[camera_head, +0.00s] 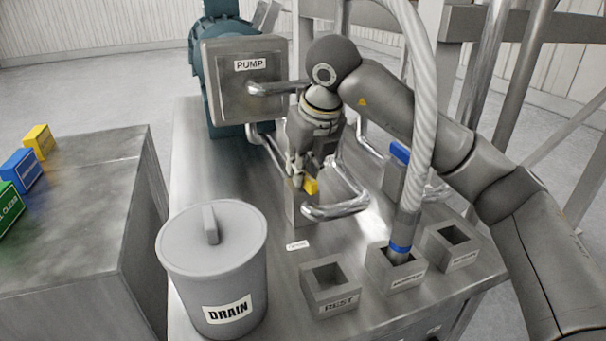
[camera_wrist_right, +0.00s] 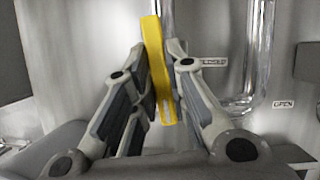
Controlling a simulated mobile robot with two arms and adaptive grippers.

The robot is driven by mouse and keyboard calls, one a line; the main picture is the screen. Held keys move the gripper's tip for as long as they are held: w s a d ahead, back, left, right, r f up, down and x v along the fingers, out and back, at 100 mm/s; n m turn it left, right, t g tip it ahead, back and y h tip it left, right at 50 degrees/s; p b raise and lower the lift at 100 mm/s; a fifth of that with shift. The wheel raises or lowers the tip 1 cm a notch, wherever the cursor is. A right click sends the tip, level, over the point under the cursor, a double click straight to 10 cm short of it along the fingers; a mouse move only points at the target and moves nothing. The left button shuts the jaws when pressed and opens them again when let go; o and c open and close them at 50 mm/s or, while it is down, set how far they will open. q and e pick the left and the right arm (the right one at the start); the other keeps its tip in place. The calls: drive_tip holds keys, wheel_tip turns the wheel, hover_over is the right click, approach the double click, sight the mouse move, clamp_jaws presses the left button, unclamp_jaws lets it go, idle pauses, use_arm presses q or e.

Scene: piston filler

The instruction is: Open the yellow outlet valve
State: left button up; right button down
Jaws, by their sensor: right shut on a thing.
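The yellow outlet valve handle (camera_head: 311,186) sits on a grey block beside a bent metal pipe (camera_head: 338,209) in the head view. My right gripper (camera_head: 303,172) reaches down over it and is shut on it. In the right wrist view the yellow handle (camera_wrist_right: 157,65) stands nearly upright in the picture, between the two fingers of the right gripper (camera_wrist_right: 158,85). The fingers hide part of the handle in the head view. A CLOSED label (camera_wrist_right: 214,62) and an OPEN label (camera_wrist_right: 284,104) lie to its right in the wrist view. My left gripper is not in view.
A lidded DRAIN bucket (camera_head: 185,285) stands front left. An empty REST socket (camera_head: 330,290) and a socket holding a ribbed hose (camera_head: 420,100) are at the front. A blue valve handle (camera_head: 400,151) is to the right. The PUMP box (camera_head: 240,85) is behind.

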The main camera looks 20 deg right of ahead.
drive_tip(key=shift+m+h+b, duration=0.3)
drive_tip(key=shift+m+b, duration=0.05)
drive_tip(key=shift+m, duration=0.55)
drive_tip(key=c, duration=1.4)
unclamp_jaws()
drive_tip(key=shift+c, duration=0.2)
drive_tip(key=shift+r, duration=0.1)
drive_tip(key=v, duration=1.1)
drive_tip(key=shift+s+r, duration=0.15)
drive_tip(key=shift+r, duration=0.25)
